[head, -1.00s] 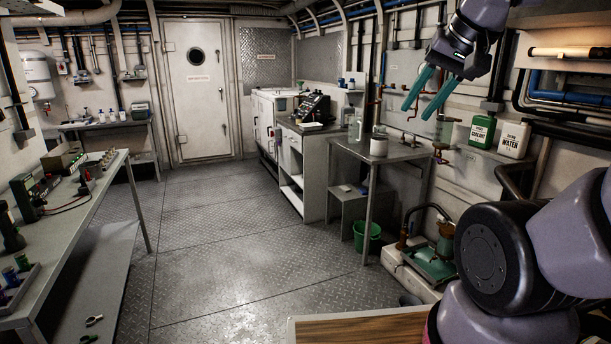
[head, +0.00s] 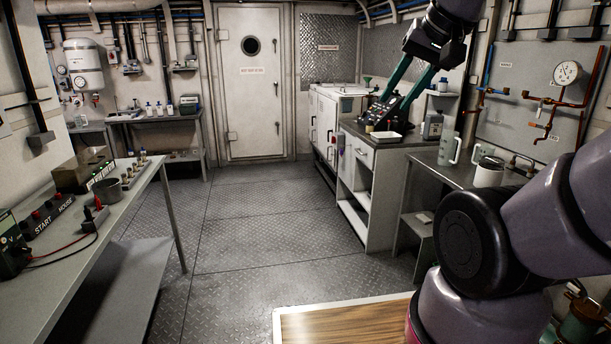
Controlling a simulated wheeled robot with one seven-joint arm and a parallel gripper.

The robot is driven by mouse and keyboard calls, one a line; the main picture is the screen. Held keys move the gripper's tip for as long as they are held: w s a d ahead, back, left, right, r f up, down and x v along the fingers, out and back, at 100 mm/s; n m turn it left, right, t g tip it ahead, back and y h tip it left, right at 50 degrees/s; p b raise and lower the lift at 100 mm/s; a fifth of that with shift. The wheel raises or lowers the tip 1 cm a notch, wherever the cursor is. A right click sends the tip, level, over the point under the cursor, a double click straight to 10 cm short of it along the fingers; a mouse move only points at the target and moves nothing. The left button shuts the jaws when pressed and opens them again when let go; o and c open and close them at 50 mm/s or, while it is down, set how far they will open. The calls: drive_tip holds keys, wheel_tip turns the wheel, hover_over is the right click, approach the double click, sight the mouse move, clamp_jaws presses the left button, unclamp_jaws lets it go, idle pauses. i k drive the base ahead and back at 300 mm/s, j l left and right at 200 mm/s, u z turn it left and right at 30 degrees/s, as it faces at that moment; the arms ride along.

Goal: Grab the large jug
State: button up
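A tall grey jug (head: 447,147) with a side handle stands upright on the metal side table (head: 432,172) at the right. A wide pale pot or mug (head: 489,172) with a handle stands in front of it, to the right. I cannot tell for certain which of these is the large jug. My gripper (head: 388,110) hangs from the top of the picture, up and left of both. Its two teal fingers are apart with nothing seen between them, pointing down and left. They overlap the black device on the counter in the picture.
A white-fronted counter (head: 369,190) with a white tray (head: 385,135) stands left of the side table. A squarish grey container (head: 432,125) is behind the jug. A gauge (head: 567,73) and copper pipes line the right wall. A workbench (head: 125,215) stands left; the floor between is clear.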

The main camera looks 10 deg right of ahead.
sight(449, 140)
drive_tip(key=i+z, duration=0.25)
drive_tip(key=i, duration=0.2)
drive_tip(key=i+j+z, duration=0.55)
drive_tip(key=i, duration=0.3)
drive_tip(key=i+j+z, duration=0.2)
drive_tip(key=z, duration=0.25)
drive_tip(key=i+j+z, duration=0.55)
drive_tip(key=j+z, duration=0.3)
drive_tip(key=i+j+z, duration=0.15)
drive_tip(key=j+z, duration=0.55)
drive_tip(key=j, duration=0.25)
drive_tip(key=i, duration=0.05)
